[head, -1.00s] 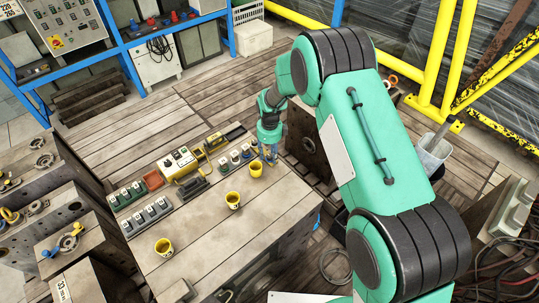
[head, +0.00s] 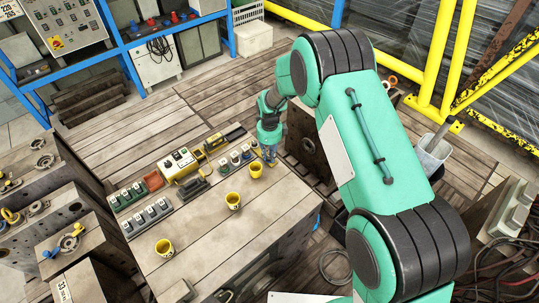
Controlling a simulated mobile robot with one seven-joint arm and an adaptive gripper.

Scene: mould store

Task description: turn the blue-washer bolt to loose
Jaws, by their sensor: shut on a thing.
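My gripper (head: 269,158) points down at the far right end of the wooden table (head: 185,240), beside the row of small switch boxes (head: 234,158). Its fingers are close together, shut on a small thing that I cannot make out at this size. A small blue part (head: 48,253) shows on a mould block at the left, well away from my gripper.
Three yellow cups stand on the table; the nearest to my gripper is one yellow cup (head: 256,170), close in front of it. A dark block (head: 303,140) stands to the right.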

